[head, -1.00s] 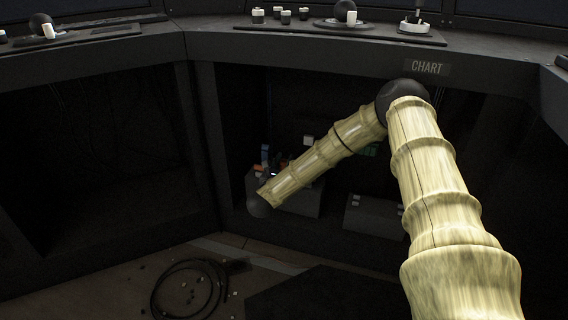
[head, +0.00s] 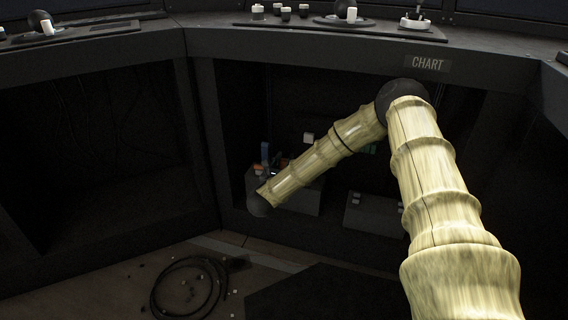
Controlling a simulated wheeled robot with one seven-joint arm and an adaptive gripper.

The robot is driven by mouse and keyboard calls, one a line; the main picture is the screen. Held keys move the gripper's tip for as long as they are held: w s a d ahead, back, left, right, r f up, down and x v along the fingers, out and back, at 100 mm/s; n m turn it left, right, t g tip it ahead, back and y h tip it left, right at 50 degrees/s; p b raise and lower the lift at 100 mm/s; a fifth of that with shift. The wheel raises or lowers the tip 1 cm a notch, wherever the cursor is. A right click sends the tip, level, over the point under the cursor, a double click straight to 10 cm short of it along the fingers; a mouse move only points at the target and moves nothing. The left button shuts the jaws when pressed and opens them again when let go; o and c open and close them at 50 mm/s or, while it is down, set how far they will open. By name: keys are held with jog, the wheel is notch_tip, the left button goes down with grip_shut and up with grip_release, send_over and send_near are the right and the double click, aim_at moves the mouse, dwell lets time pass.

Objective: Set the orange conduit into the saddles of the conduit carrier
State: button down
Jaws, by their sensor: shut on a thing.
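My arm reaches into the dark bay under the CHART console in the head view, bending down to a dark wrist joint. My gripper (head: 266,173) is small, dark and mostly hidden behind the forearm and wrist. A small bit of the orange conduit (head: 257,168) shows just above the wrist, at the gripper, which is shut on it. The rest of the conduit is hidden. I cannot make out the conduit carrier or its saddles; a grey box (head: 306,197) stands right behind the forearm.
A small blue upright part (head: 265,152) stands just above the orange bit. A second grey box (head: 372,214) sits to the right in the bay. A coiled black cable (head: 190,288) and small debris lie on the floor. The console edge (head: 300,47) overhangs the arm.

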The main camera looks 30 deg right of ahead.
jog(key=shift+f+b, duration=0.5)
jog(key=shift+f, duration=0.15)
dwell(0.4)
jog(key=c, duration=1)
grip_release()
jog(key=shift+c, duration=0.2)
jog(key=shift+s+a, duration=0.1)
jog(key=v, duration=1.1)
jog(key=shift+s+a, duration=0.25)
jog(key=shift+a, duration=0.1)
jog(key=shift+w, duration=0.1)
